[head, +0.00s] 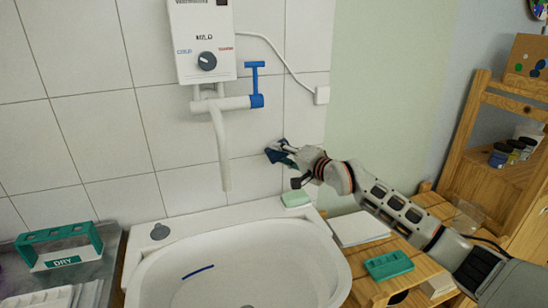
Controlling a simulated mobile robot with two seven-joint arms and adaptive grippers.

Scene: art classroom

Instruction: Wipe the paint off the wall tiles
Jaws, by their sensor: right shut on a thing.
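The white wall tiles (110,145) cover the wall behind the sink. My right gripper (288,153) is shut on a dark blue-green cloth (277,151). The cloth is at the tiles right of the tap, near the tiles' right edge; I cannot tell for certain whether it touches them. No paint clearly shows on the visible tiles; the patch behind the cloth and gripper is hidden. My left gripper is not in view.
The white sink (240,245) has a thin blue mark (198,271) inside. A water heater (203,40) and tap (222,140) stick out left of the cloth. Green soap (295,198) is on the sink's rim. A wooden shelf (475,120) stands right.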

